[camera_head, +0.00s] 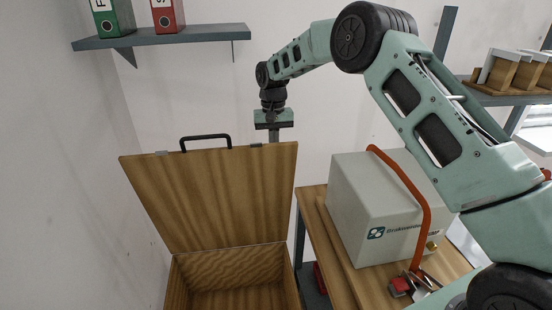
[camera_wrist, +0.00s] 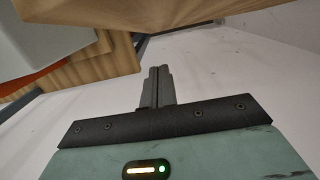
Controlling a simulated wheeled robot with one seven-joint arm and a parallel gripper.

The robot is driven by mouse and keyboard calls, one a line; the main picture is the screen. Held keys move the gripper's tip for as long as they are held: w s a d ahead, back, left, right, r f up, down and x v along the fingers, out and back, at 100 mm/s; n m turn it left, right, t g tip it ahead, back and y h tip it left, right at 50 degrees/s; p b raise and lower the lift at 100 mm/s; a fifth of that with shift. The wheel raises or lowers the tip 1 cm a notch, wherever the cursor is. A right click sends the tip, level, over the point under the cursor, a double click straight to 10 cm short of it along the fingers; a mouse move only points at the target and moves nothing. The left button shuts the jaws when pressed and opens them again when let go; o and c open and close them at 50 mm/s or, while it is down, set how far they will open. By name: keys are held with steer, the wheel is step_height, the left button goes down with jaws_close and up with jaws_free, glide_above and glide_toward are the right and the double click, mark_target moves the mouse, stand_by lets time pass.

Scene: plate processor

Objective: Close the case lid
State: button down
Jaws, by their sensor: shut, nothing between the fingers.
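The wooden case (camera_head: 230,282) stands open at the lower middle of the head view, and its inside looks empty. Its lid (camera_head: 215,195) is raised, tilted back, with a black handle (camera_head: 205,138) on its top edge. My gripper (camera_head: 274,136) is behind the lid near its upper right corner, pointing down, its fingertips partly hidden by the lid. In the wrist view my gripper (camera_wrist: 156,86) shows its two fingers together with nothing between them. A wooden panel (camera_wrist: 190,15), probably the lid, crosses the top of the wrist view, apart from the fingers.
A wooden table (camera_head: 340,285) right of the case carries a grey-white box (camera_head: 370,205) with an orange bar (camera_head: 415,195) and a red padlock (camera_head: 400,284). A wall shelf (camera_head: 165,37) with binders hangs upper left. Another shelf (camera_head: 505,98) is at the right.

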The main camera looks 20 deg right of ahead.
mark_target(276, 162)
steer(key=shift+s+a+f+p, duration=0.2)
steer(key=shift+s+f+p, duration=0.5)
steer(key=shift+s+f, duration=0.35)
steer(key=shift+s+a+f+p, duration=0.2)
steer(key=shift+s+f+p, duration=0.5)
steer(key=shift+s+f, duration=0.3)
steer(key=shift+s, duration=0.1)
